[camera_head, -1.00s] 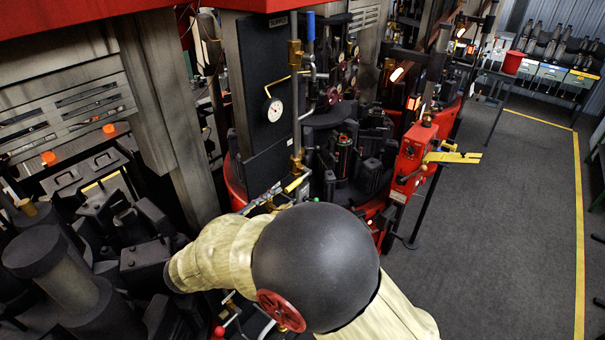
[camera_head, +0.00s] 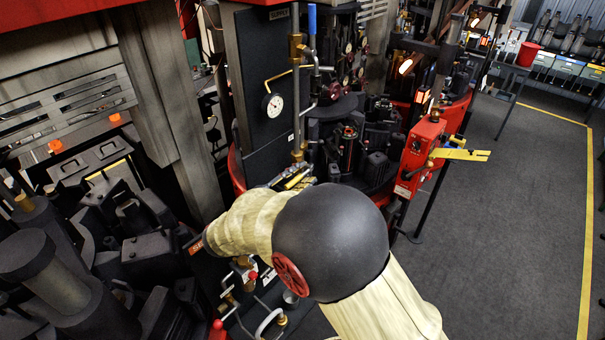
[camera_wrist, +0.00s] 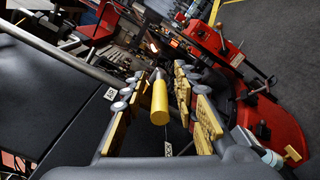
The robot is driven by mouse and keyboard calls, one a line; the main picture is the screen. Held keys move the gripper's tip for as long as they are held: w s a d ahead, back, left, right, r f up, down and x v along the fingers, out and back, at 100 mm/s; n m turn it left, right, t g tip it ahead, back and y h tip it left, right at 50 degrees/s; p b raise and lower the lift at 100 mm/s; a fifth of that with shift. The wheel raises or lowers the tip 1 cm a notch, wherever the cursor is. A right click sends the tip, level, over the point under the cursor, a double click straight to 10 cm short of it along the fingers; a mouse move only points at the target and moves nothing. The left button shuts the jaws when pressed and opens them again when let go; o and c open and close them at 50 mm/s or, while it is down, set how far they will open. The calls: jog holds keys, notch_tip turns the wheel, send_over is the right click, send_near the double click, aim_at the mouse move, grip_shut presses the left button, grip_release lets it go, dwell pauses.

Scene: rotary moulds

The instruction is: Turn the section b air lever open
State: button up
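A yellow cylindrical lever handle (camera_wrist: 159,103) shows in the wrist view, between the two fingers of my gripper (camera_wrist: 157,76). The fingers, with yellow pads, stand apart on either side of the handle. I see a gap on both sides, so the gripper looks open and not closed on it. Small white tags are near the handle, but I cannot read which section they name. In the head view my bulky covered arm and dark round joint hide most of the gripper and the lever's surroundings.
A dark panel with a white gauge (camera_head: 272,105) and a vertical pipe (camera_head: 297,95) stands behind my arm. A red control box (camera_head: 421,150) with a yellow arm is to the right. Dark mould machinery (camera_head: 60,270) fills the left. Grey floor (camera_head: 500,220) is clear at right.

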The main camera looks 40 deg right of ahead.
jog(key=shift+d, duration=0.35)
grip_shut()
jog(key=shift+f, duration=0.1)
dwell(0.7)
